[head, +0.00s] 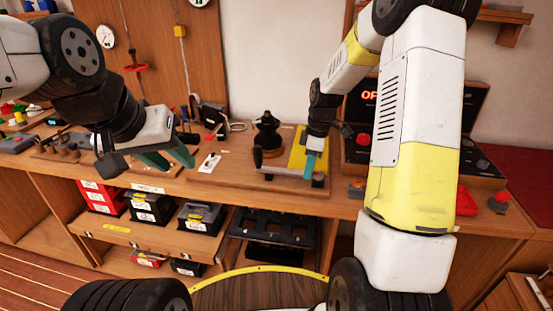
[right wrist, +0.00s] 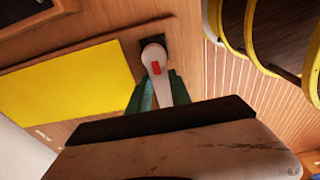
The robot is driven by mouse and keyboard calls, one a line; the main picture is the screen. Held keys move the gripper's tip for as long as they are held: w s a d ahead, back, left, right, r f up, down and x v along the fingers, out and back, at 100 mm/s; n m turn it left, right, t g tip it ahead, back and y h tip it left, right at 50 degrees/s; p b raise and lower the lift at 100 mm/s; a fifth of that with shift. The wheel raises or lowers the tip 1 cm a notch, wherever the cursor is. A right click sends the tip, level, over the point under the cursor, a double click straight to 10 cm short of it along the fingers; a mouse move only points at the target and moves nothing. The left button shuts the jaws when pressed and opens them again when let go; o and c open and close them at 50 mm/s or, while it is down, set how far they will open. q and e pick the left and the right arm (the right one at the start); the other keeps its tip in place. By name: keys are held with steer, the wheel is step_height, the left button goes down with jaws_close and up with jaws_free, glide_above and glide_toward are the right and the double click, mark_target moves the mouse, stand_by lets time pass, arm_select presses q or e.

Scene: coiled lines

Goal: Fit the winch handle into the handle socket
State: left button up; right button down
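The winch handle (right wrist: 153,57) is a pale bar with a round end and a red mark; in the head view its bar (head: 286,173) shows with a dark grip (head: 257,157) at the left. My right gripper (head: 311,168) is shut on the bar; its teal fingers also flank it in the right wrist view (right wrist: 160,90). The handle socket looks to be the small dark block (head: 318,180), also a dark square (right wrist: 155,43) partly behind the round end. I cannot tell whether the end is above it or seated. My left gripper (head: 181,168) is open and empty, left of the board.
A yellow panel (head: 299,150) lies beside the handle on the wooden board (head: 245,178). A black winch-like drum (head: 267,130) stands behind. A control box with a red button (head: 363,139) is close right of my right gripper. A white card (head: 209,162) lies on the bench.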

steer(key=shift+r, duration=0.5)
stand_by(0.3)
steer(key=shift+r, duration=2.2)
